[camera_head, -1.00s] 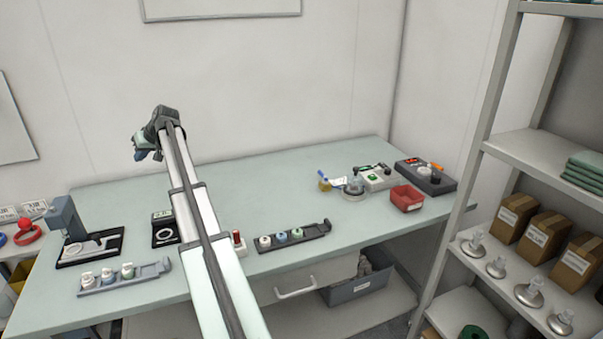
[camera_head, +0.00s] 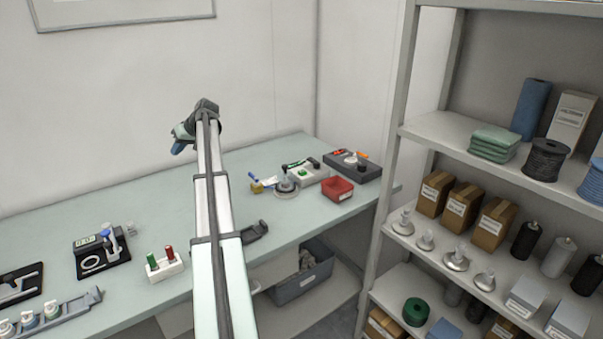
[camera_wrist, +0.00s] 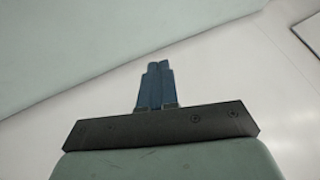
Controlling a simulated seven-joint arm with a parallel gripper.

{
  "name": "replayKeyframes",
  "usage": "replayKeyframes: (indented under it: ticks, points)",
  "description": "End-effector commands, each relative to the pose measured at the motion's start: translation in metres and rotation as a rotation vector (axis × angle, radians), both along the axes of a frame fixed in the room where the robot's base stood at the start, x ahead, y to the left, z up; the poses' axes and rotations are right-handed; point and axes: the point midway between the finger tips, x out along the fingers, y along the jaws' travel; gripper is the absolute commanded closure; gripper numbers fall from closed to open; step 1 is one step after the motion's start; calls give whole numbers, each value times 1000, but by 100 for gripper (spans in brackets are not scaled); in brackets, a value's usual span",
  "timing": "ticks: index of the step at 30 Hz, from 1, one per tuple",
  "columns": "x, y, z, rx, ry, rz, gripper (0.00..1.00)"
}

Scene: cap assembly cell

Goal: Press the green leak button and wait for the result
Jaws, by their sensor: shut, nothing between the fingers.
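The wrist view shows only pale wall and tabletop, with no button.
A red bin (camera_head: 338,189) stands in front of the tester, and a dark tray (camera_head: 353,167) lies to its right. A tall shelf (camera_head: 393,150) rises right of the table. A white block with green and red pegs (camera_head: 163,270) sits left of my arm. The table's middle is largely clear.

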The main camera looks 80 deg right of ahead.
Motion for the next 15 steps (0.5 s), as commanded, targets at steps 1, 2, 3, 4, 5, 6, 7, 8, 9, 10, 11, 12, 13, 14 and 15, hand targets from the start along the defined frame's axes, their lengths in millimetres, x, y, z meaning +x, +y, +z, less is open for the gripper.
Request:
replayKeyframes:
  ticks: [1,2,3,4,5,6,7,8,9,10,11,12,13,14,15]
  points:
    - [-19,-13,0,5,0,-16,100]
    - [-29,-20,-1,7,-1,-23,100]
    - [-43,-28,-1,12,-1,-33,100]
    - [-54,-34,-1,14,-1,-40,100]
    - [-64,-40,-2,18,-1,-47,100]
    - [-78,-47,-2,21,-3,-56,100]
    - [-89,-53,-2,24,-3,-63,100]
    - [-99,-58,-2,27,-5,-70,100]
    - [-114,-65,-3,31,-5,-78,100]
    - [-125,-70,-3,33,-6,-85,100]
    - [-136,-75,-3,36,-7,-93,100]
    - [-151,-81,-4,40,-8,-102,100]
    - [-162,-86,-4,43,-9,-110,100]
    - [-173,-90,-4,45,-10,-115,100]
    - [-188,-96,-4,49,-11,-124,100]
